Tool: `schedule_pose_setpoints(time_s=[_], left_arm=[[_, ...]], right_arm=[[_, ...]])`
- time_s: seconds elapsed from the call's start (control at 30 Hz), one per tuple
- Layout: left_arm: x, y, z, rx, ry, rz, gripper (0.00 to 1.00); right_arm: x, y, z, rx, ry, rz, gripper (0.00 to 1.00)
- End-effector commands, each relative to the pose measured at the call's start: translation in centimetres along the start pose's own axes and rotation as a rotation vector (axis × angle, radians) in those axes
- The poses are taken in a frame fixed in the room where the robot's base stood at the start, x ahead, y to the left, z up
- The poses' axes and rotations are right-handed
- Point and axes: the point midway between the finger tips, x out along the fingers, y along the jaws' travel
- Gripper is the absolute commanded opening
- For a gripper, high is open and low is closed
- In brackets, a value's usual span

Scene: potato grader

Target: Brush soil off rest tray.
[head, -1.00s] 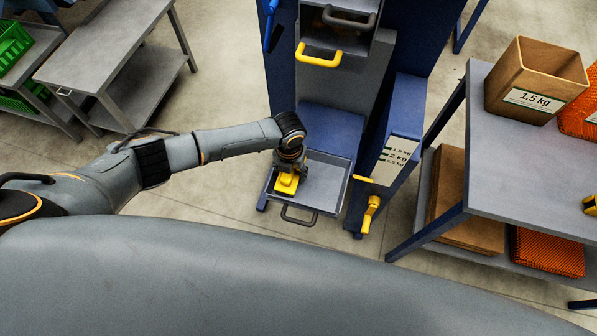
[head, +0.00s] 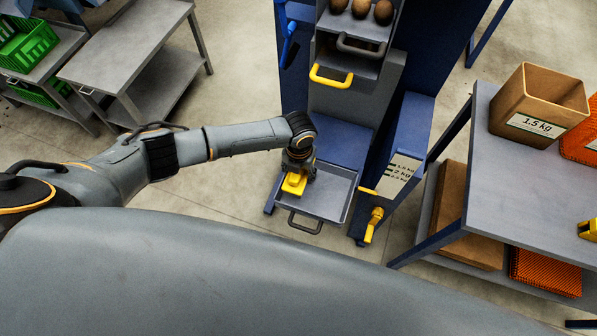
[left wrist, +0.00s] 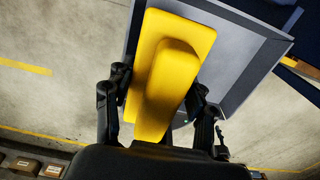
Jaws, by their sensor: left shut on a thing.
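The rest tray (head: 335,190) is a shallow grey tray with raised rims and a dark front handle, low at the front of the blue grader. My left gripper (head: 297,167) is shut on a yellow brush (head: 294,185) over the tray's left part. In the left wrist view the yellow brush (left wrist: 170,75) sits between the two dark fingers, with the tray (left wrist: 240,50) behind it. Its bristles are hidden, and I cannot tell whether they touch the tray. I cannot make out soil on the tray. My right gripper is not in view.
Above the tray are a yellow handle (head: 331,76), a dark handle (head: 361,45) and several potatoes (head: 360,9). A yellow crank (head: 373,225) is right of the tray. A grey table (head: 500,190) with a 1.5 kg box (head: 541,105) stands at right, a metal cart (head: 130,55) at left.

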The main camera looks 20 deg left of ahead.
Motion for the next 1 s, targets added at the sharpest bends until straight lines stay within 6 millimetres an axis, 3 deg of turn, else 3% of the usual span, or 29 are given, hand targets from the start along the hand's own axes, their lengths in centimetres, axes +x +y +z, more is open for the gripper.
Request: schedule_pose_setpoints(time_s=[0.37,0.7,1.0], left_arm=[[-0.5,0.0,0.0,0.000,-0.001,-0.001,0.30],[-3.4,0.0,0.0,0.000,-0.001,-0.001,0.30],[-3.3,0.0,0.0,0.000,-0.001,-0.001,0.30]], right_arm=[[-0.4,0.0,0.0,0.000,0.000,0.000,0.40],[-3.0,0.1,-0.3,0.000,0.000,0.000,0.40],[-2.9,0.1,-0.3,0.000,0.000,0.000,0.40]])
